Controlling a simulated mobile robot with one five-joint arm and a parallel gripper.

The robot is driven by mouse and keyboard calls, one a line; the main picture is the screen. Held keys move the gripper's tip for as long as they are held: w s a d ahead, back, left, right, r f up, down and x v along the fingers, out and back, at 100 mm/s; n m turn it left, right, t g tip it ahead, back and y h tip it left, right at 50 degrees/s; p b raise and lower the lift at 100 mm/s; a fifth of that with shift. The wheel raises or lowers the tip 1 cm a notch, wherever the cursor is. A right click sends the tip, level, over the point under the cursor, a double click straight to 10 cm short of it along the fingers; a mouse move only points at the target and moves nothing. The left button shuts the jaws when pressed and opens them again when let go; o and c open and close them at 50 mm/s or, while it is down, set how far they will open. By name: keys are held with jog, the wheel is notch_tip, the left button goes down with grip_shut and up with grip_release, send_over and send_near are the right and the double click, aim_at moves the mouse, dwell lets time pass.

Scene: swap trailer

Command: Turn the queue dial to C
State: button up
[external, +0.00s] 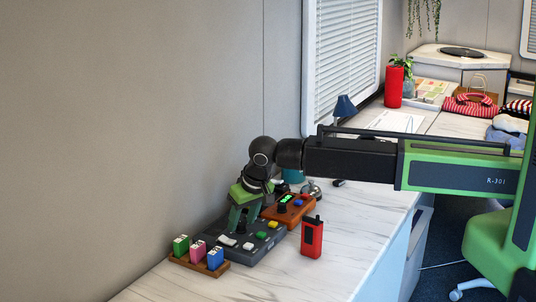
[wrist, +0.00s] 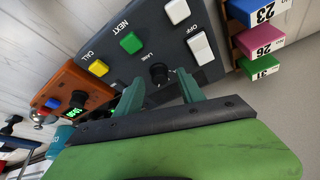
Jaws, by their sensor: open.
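The grey control box (external: 237,255) sits on the counter below my gripper (external: 243,217). In the wrist view the box (wrist: 152,28) carries a small black dial (wrist: 159,72) beside the label LANE. The two green fingers of my gripper (wrist: 158,82) are apart, with the dial between their tips. Nothing is held, and I cannot tell whether a finger touches the dial. The dial's pointer and any letters round it are too small and dark to read. In the external view the fingers largely hide the dial.
The box also has a green button (wrist: 131,43), a yellow button (wrist: 98,68) and white switches. An orange box (external: 288,215) stands behind it, a wooden rack (external: 205,268) of coloured numbered blocks in front, and a red handset (external: 312,238) at right. The front counter is clear.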

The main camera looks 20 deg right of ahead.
jog(key=p+v, duration=1.5)
jog(key=v, duration=0.2)
jog(key=shift+f, duration=0.15)
